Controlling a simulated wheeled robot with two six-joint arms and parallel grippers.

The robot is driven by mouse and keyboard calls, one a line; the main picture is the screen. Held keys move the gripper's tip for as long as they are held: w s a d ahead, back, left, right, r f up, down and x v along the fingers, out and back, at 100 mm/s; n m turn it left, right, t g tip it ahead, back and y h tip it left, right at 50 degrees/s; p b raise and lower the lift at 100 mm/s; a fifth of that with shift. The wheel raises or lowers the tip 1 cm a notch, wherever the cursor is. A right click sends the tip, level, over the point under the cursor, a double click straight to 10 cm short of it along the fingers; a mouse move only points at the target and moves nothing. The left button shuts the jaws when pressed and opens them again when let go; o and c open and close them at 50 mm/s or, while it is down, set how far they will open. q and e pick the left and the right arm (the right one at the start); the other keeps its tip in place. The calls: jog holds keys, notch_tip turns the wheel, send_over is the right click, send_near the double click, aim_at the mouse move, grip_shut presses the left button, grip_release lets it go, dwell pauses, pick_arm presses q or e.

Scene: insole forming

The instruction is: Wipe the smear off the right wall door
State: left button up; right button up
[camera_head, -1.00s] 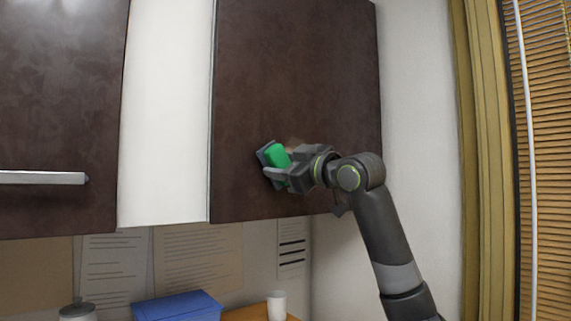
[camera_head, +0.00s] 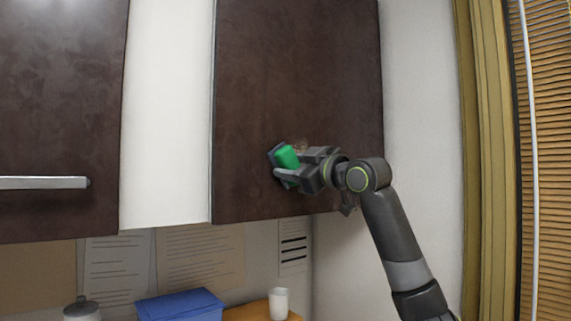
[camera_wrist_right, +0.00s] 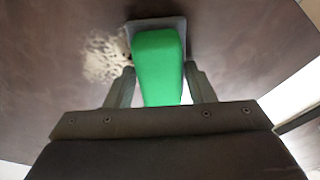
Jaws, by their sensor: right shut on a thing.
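The right wall door (camera_head: 300,75) is a dark brown cabinet panel. The pad is against or very close to the door, beside the smear; exact contact is hard to tell. My left gripper is not in view.
Another dark door (camera_head: 60,110) with a metal handle (camera_head: 42,183) is at the left, past a white panel (camera_head: 165,120). Below stand a blue box (camera_head: 180,306), a white cup (camera_head: 278,303) and a lidded jar (camera_head: 82,311). A curtain and blind (camera_head: 545,150) are at the right.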

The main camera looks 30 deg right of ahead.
aim_at(285, 150)
jog(key=shift+d, duration=0.5)
jog(key=shift+w+d+r+p, duration=0.1)
jog(key=shift+w+d+p, duration=0.05)
jog(key=shift+d+p, duration=0.35)
jog(key=shift+d, duration=0.85)
jog(key=shift+d+p, duration=1.25)
jog(key=shift+d, duration=1.15)
jog(key=shift+s+a+r+p, duration=0.1)
jog(key=shift+a+r+p, duration=0.15)
jog(key=shift+a, duration=1.65)
jog(key=shift+s+a+r+p, duration=0.1)
jog(key=shift+a+r+p, duration=0.15)
jog(key=shift+a, duration=1.7)
jog(key=shift+s+a+r+p, duration=0.1)
jog(key=shift+a+r+p, duration=0.15)
jog(key=shift+a, duration=1.65)
jog(key=shift+w+r, duration=0.1)
jog(key=shift+r, duration=0.75)
jog(key=shift+w+d, duration=0.2)
jog(key=shift+d, duration=2.45)
jog(key=d, duration=0.6)
jog(key=shift+w, duration=0.2)
